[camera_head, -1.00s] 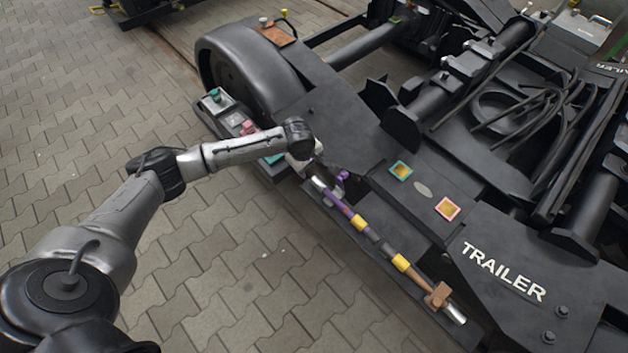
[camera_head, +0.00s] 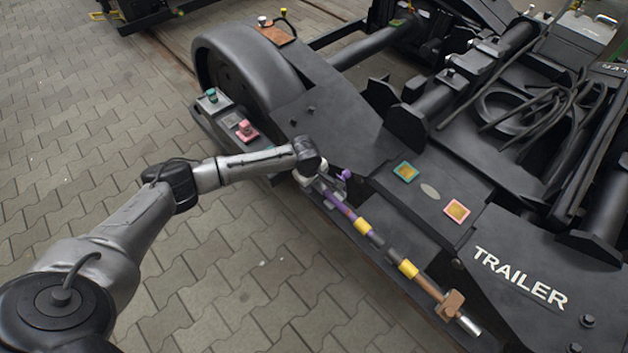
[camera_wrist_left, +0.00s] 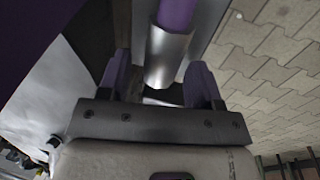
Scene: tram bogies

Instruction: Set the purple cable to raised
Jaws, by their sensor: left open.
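The purple cable (camera_head: 334,200) shows as the purple stretch at the upper left end of a straight rod-like line along the bogie's side. A small purple piece (camera_head: 344,175) sits beside it. My left gripper (camera_head: 318,186) is at that purple end and partly hides it. In the left wrist view the cable is purple (camera_wrist_left: 177,14) with a silver sleeve (camera_wrist_left: 165,55). The open jaws of the left gripper (camera_wrist_left: 160,83) stand on either side of the sleeve's end; I cannot tell if they touch it. My right gripper is not in view.
Further along the line are yellow bands (camera_head: 408,269), a brown block (camera_head: 450,304) and a silver end. A box with a teal knob (camera_head: 211,96) and pink knob (camera_head: 246,130) stands beyond my forearm. The black bogie plate (camera_head: 500,250) lies right; paving (camera_head: 230,260) is clear.

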